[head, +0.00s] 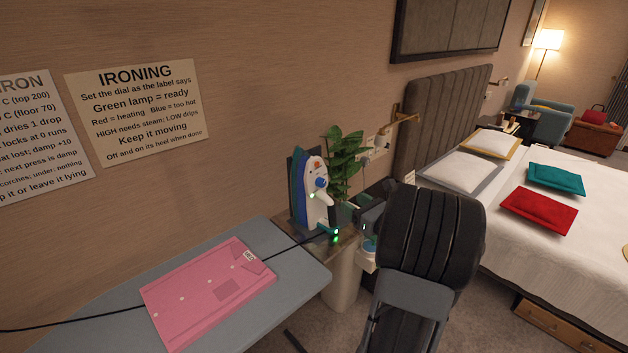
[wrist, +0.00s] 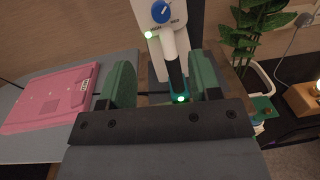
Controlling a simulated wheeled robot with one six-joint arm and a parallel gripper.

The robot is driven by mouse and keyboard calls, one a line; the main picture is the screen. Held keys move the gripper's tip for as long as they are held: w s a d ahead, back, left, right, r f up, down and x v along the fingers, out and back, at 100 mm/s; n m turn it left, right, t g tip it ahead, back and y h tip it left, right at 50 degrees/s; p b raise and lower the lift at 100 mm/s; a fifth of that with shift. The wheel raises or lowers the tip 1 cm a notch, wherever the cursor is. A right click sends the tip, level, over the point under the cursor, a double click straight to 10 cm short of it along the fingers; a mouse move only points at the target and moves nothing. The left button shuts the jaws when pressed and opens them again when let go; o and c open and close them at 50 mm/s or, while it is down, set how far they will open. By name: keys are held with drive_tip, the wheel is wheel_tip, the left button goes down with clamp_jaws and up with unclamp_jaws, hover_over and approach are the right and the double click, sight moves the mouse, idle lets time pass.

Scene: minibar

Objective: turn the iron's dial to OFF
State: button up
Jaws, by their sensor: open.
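The white iron (head: 316,200) stands upright on its heel beyond the far end of the ironing board. Its blue dial (head: 321,183) faces me; it also shows at the top edge of the wrist view (wrist: 161,12), where a MED mark is readable but the setting is not clear. A small lamp (wrist: 149,34) on the iron glows green. My gripper (wrist: 163,75) is open and empty, its green fingers apart. The iron's handle shows between them in the picture, below the dial; I cannot tell whether they reach around it. My gripper (head: 343,218) is partly hidden in the head view.
A folded pink shirt (head: 207,292) lies on the grey ironing board (head: 305,272). A black cord (head: 292,246) crosses the board to the iron. A leafy plant (head: 343,160) stands close behind the iron. The bed (head: 560,245) is at the right. An ironing notice (head: 138,112) hangs on the wall.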

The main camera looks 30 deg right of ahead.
sight(323, 184)
drive_tip(key=w, duration=0.4)
drive_tip(key=w+p, duration=0.1)
drive_tip(key=w, duration=0.3)
drive_tip(key=w+a+p, duration=0.1)
drive_tip(key=w, duration=0.3)
drive_tip(key=shift+w+a, duration=0.1)
drive_tip(key=shift+w, duration=0.25)
drive_tip(key=shift+c, duration=0.3)
drive_tip(key=c, duration=0.9)
drive_tip(key=shift+o, duration=0.2)
drive_tip(key=n+b, duration=0.1)
drive_tip(key=b, duration=0.3)
drive_tip(key=shift+f+n, duration=0.35)
drive_tip(key=shift+n, duration=0.05)
drive_tip(key=n+b, duration=0.2)
drive_tip(key=b, duration=0.3)
drive_tip(key=shift+n+y, duration=0.3)
drive_tip(key=shift+y, duration=0.1)
drive_tip(key=n+b, duration=0.3)
drive_tip(key=b, duration=0.2)
drive_tip(key=shift+y, duration=0.3)
drive_tip(key=n+b, duration=0.2)
drive_tip(key=b, duration=0.1)
drive_tip(key=shift+r+n, duration=0.25)
drive_tip(key=shift+n, duration=0.05)
drive_tip(key=shift+r, duration=0.1)
